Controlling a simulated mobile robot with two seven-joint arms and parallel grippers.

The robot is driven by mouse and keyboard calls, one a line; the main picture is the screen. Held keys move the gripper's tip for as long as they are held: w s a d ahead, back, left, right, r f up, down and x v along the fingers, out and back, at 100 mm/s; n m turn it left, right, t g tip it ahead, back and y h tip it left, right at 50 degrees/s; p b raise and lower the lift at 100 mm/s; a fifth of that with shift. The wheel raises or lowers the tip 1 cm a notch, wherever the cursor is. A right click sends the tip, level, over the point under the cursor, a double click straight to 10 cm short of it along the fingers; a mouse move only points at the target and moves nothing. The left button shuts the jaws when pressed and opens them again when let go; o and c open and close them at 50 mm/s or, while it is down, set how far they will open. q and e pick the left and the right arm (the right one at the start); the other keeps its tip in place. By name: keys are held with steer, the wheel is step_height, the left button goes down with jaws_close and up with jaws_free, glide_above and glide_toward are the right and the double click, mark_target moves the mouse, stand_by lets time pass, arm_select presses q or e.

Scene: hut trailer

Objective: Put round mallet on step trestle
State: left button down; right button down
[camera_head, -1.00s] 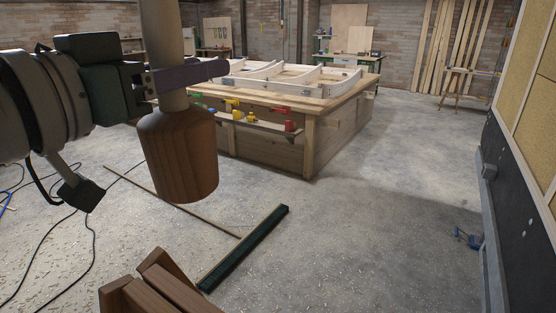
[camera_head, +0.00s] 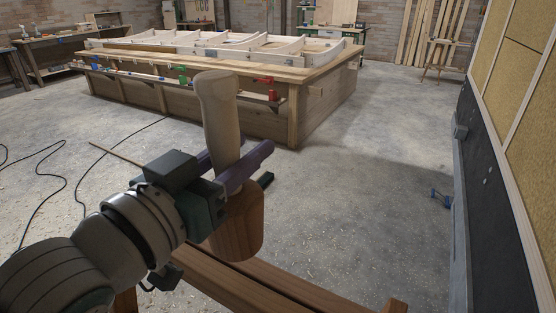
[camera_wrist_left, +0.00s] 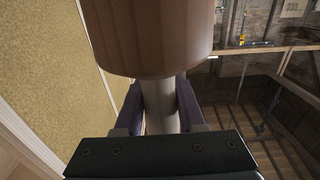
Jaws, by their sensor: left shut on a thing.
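The round mallet (camera_head: 236,228) has a pale handle pointing up and a brown rounded head below. My left gripper (camera_head: 240,172) is shut around the mallet near where the handle meets the head. In the left wrist view the mallet head (camera_wrist_left: 150,35) fills the top middle, with the handle between the gripper's fingers (camera_wrist_left: 160,105). My right gripper is not in view.
A large wooden workbench (camera_head: 200,98) with clamps and a pale frame on it stands beyond. A board-lined wall (camera_head: 510,120) runs along the right. A blue object (camera_head: 440,198) lies near it. The floor between is clear.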

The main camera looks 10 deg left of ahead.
mark_target(246, 188)
arm_select(q)
steer(key=shift+f+b, duration=0.7)
steer(key=shift+f, duration=2.1)
